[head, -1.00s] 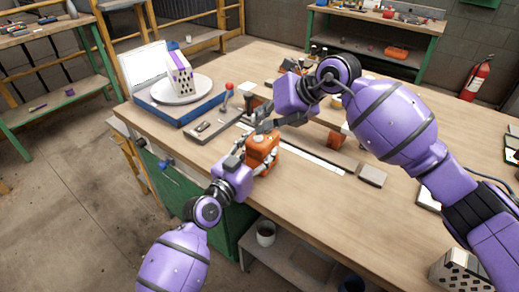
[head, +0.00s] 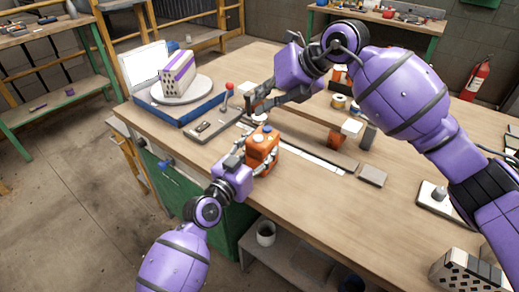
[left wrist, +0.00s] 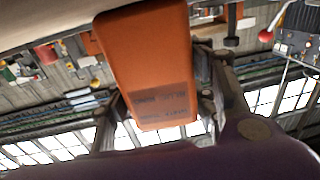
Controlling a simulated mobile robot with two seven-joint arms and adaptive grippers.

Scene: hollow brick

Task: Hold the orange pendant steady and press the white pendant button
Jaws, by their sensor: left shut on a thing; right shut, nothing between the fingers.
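The orange pendant (head: 258,149) is held at the near edge of the workbench. My left gripper (head: 251,158) is shut on it, with a finger on each side in the left wrist view, where the pendant's orange back (left wrist: 147,60) fills the middle. A small blue knob shows on the pendant's top; I cannot clearly make out the white button. My right gripper (head: 251,104) is shut and empty, above and apart from the pendant.
A hollow brick (head: 177,82) with a purple stripe stands on a round turntable (head: 199,90) over a blue base at the back left. A red-knobbed lever (head: 229,87) stands near my right gripper. Small blocks lie right of the pendant.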

